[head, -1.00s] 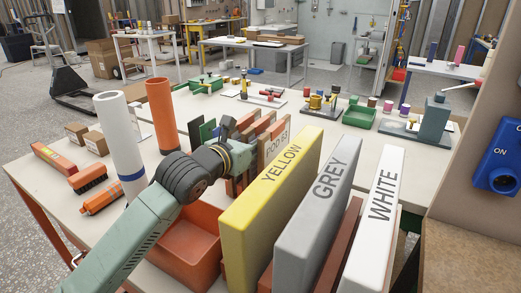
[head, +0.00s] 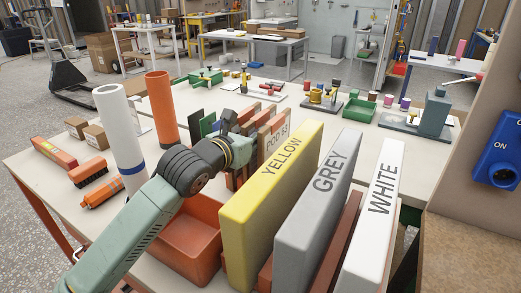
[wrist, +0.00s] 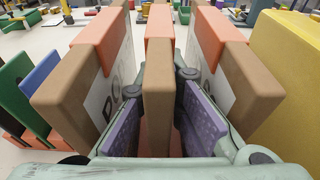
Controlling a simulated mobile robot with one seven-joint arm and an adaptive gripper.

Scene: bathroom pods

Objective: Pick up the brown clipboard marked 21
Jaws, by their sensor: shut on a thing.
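Brown boards with orange parts stand in a row. In the wrist view, the middle board (wrist: 159,85) is upright between the two purple-padded fingers of my gripper (wrist: 160,125), which is shut on it. Its label is hidden, so I cannot read whether it is marked 21. A similar board (wrist: 75,100) stands to its left with part of a "PO" label showing, and another (wrist: 255,85) stands to its right. In the head view, my gripper (head: 238,150) is at the row, left of the nearest board (head: 277,137) marked "POD"; the fingertips are hidden there.
Large yellow (head: 265,195), grey (head: 318,205) and white (head: 375,220) slabs stand upright to the right of the row. Green and blue boards (wrist: 35,85) stand left. An orange bin (head: 195,250) lies below my arm. White (head: 120,130) and orange (head: 161,108) tubes stand left.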

